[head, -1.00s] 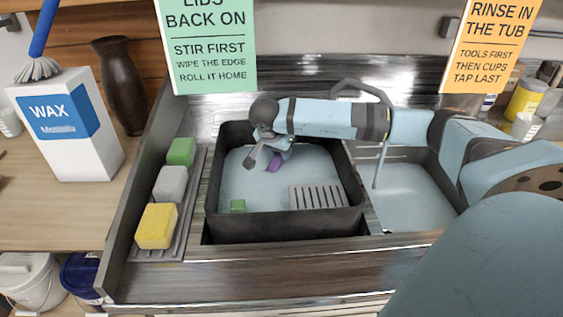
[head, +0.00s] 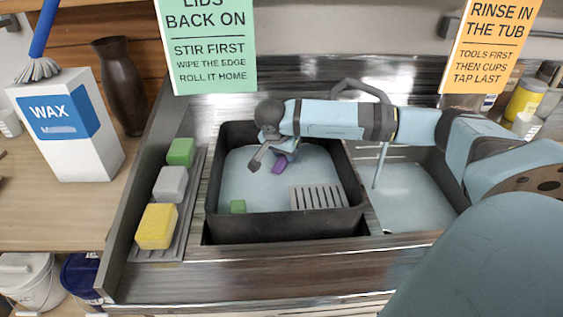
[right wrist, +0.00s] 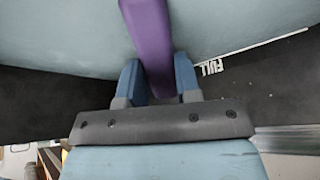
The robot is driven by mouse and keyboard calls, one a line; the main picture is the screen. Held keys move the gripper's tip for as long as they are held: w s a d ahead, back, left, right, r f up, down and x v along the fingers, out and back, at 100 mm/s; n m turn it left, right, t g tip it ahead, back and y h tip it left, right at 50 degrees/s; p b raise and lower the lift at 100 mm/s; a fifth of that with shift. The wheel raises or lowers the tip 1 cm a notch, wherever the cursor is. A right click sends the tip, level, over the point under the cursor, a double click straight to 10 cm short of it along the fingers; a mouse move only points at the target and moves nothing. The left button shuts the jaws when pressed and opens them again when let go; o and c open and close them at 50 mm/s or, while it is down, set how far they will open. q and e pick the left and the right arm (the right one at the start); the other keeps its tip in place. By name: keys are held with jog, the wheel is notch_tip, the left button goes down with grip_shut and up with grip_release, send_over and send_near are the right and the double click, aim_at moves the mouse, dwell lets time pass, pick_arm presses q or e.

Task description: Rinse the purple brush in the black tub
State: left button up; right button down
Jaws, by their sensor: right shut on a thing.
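The black tub (head: 290,225) stands in the metal sink and holds pale blue-grey water (head: 250,180). My right arm reaches in from the right over the tub. My right gripper (head: 275,160) is over the water and shut on the purple brush (head: 280,164). In the right wrist view the purple brush (right wrist: 147,35) runs up from between the two blue fingers (right wrist: 158,80), against the pale water. The brush's far end is out of sight in that view. I cannot tell how deep the brush is in the water. My left gripper is in no view.
A slotted grey grate (head: 318,197) and a small green block (head: 238,206) are in the tub. A rack at left holds green, grey and yellow sponges (head: 156,226). A tap (head: 380,150) stands over the right basin. A wax box (head: 70,130) stands on the left counter.

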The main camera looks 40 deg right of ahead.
pick_arm(q)
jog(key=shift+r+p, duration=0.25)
jog(key=shift+p, duration=0.05)
pick_arm(e)
jog(key=s, duration=0.2)
jog(key=s+d, duration=0.1)
jog(key=s, duration=0.1)
jog(key=shift+d, duration=0.1)
dwell(2.0)
pick_arm(q)
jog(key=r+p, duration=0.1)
jog(key=p, duration=0.1)
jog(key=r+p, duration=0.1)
jog(key=p, duration=0.3)
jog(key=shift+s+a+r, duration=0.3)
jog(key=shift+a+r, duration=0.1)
pick_arm(e)
notch_tip(320, 180, up, 11)
jog(key=shift+f, duration=0.15)
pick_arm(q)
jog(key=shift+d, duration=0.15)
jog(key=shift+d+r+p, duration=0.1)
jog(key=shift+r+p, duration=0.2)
